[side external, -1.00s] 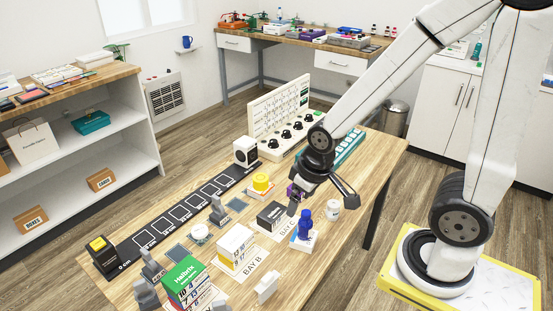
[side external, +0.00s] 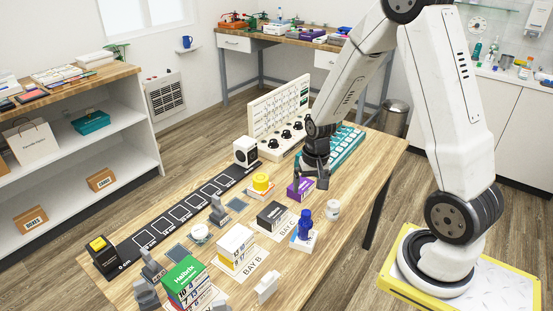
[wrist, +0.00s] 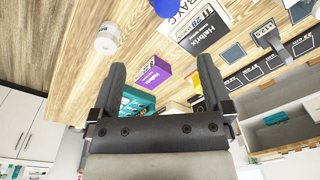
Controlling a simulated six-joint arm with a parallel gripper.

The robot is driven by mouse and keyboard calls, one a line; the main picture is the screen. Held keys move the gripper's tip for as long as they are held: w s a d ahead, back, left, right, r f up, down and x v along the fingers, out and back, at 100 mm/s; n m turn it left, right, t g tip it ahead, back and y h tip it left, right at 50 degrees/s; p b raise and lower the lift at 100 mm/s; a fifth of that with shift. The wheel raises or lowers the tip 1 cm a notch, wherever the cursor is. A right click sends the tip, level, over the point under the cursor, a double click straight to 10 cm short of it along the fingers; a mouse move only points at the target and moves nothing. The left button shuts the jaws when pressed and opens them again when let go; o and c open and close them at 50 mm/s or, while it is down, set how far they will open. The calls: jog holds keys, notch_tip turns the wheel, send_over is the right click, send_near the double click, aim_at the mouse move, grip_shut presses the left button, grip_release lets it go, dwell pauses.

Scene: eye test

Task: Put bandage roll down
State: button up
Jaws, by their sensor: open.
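A small white roll (side external: 333,209), which looks like the bandage roll, stands upright on the wooden table (side external: 372,190) near its right edge. In the wrist view the white roll (wrist: 107,38) is at the upper left, outside my fingers. My gripper (side external: 317,183) is open and empty, pointing down above the table behind the roll. A purple box (side external: 300,188) lies close to my fingers in the side view. In the wrist view the purple box (wrist: 153,72) shows between my open fingertips (wrist: 160,75), apparently beyond them.
A blue bottle (side external: 305,215) and a black-and-white box (side external: 272,216) stand in front of the gripper. A yellow round item (side external: 261,182) is to the left. A teal tray (side external: 345,148) and a panel with knobs (side external: 280,115) are behind. Bare wood lies right of the roll.

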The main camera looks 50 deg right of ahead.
aim_at(332, 211)
jog(key=s+d+f+m, duration=0.1)
jog(key=d+f+m, duration=0.1)
jog(key=d+f, duration=0.1)
jog(key=d+f+m, duration=0.3)
jog(key=d, duration=0.1)
jog(key=s+d+f+m+g+y, duration=0.1)
jog(key=d+f+m, duration=0.1)
jog(key=d+f, duration=0.1)
jog(key=shift+s+d+f, duration=0.15)
jog(key=shift+d+f, duration=0.05)
jog(key=shift+d, duration=0.25)
jog(key=shift+s+d+f, duration=0.15)
jog(key=shift+d+f, duration=0.05)
jog(key=shift+d, duration=0.2)
jog(key=shift+f, duration=0.1)
jog(key=shift+a+f, duration=0.2)
jog(key=shift+f, duration=0.95)
jog(key=shift+f, duration=0.15)
jog(key=shift+s+a+f, duration=0.1)
jog(key=shift+a+f, duration=0.05)
jog(key=shift+f, duration=1.05)
jog(key=shift+s+a+f, duration=0.1)
jog(key=shift+f, duration=1.1)
jog(key=shift+c, duration=0.2)
grip_shut()
